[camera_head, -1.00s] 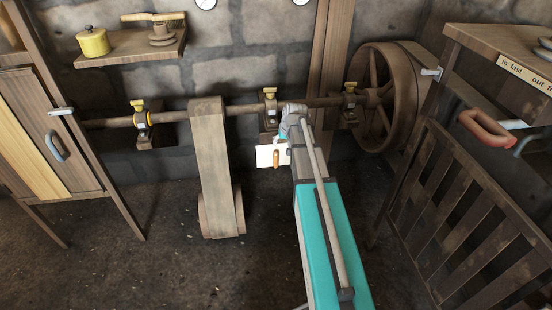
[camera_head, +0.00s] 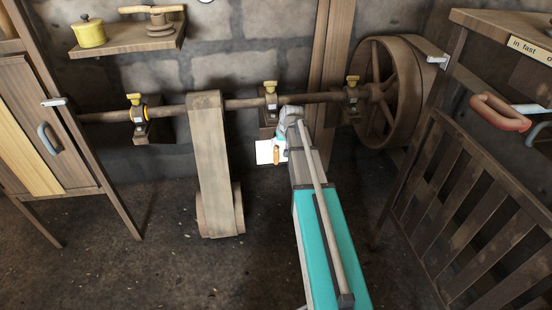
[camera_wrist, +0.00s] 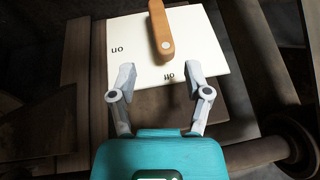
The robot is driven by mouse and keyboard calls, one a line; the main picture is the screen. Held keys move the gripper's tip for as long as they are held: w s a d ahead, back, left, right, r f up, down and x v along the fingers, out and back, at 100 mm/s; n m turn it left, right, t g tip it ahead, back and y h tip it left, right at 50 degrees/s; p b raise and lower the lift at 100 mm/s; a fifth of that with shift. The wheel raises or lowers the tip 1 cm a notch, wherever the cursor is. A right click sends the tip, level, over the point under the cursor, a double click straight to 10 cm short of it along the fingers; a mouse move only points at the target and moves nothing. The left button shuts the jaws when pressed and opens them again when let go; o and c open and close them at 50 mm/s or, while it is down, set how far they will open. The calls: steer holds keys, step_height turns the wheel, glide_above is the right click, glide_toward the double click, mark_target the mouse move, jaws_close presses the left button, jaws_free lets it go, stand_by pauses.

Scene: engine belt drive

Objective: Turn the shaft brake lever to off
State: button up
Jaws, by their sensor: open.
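A wooden shaft (camera_head: 240,103) with yellow-topped bearings runs along the stone wall above the plate. A large wheel (camera_head: 380,95) stands right of it. A flat wooden belt (camera_head: 209,150) hangs at left. A slatted wooden frame (camera_head: 485,225) stands at right; the floor between is clear.

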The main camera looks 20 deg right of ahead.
mark_target(276, 154)
steer(key=shift+b+x, duration=3.45)
steer(key=shift+x, duration=0.65)
steer(key=shift+c, duration=0.3)
